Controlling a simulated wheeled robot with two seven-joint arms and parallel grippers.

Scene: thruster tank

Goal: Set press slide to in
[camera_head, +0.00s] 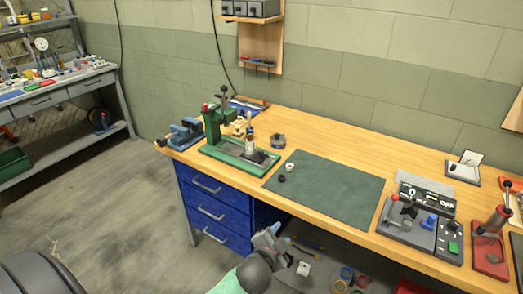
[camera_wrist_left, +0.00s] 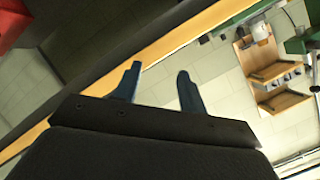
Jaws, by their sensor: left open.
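The green press (camera_head: 228,143) stands on the bench toward its left end, with a dark upright handle on top. A dark plate (camera_head: 263,157) lies at the right end of its green base; I cannot tell if this is the slide or how far in it sits. My left gripper (camera_head: 268,236) is in front of the bench, by the blue drawers, apart from the press. In the left wrist view its two blue fingers (camera_wrist_left: 158,82) are spread with nothing between them. A green part (camera_wrist_left: 297,46) at that view's right edge looks like the press. My right gripper is not seen.
A control panel (camera_head: 420,220) and a red tool stand (camera_head: 490,245) are at the right. Blue drawers (camera_head: 215,208) are below.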

